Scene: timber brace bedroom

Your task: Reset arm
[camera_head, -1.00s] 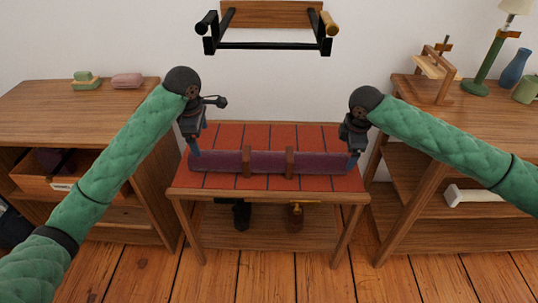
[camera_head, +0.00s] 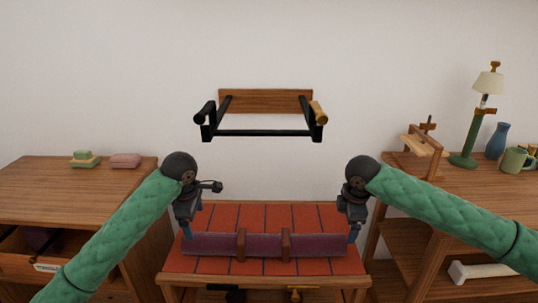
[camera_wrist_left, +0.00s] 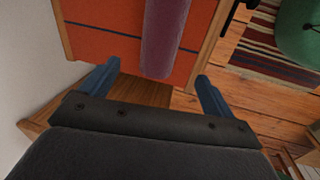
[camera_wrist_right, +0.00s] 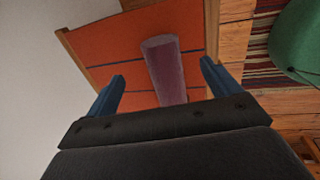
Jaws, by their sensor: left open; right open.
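My left gripper (camera_head: 186,229) is above the left end of the red-topped table (camera_head: 300,217), its fingers pointing down near the end of a purple roll (camera_head: 265,246). My right gripper (camera_head: 353,230) is above the table's right end, near the roll's other end. The purple roll lies across the table with two brown bands around it. In the left wrist view the blue fingers (camera_wrist_left: 158,88) are apart with the roll (camera_wrist_left: 163,40) beyond them. In the right wrist view the fingers (camera_wrist_right: 162,85) are also apart, with the roll (camera_wrist_right: 166,70) beyond and between them. Both grippers are empty.
A black wall rack (camera_head: 265,132) with a wooden backboard hangs above the table. A left cabinet (camera_head: 75,190) carries soap-like blocks (camera_head: 86,158). A right shelf (camera_head: 470,190) carries a lamp (camera_head: 475,130), a blue vase (camera_head: 497,142), a green mug (camera_head: 516,160) and a wooden stand (camera_head: 421,150).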

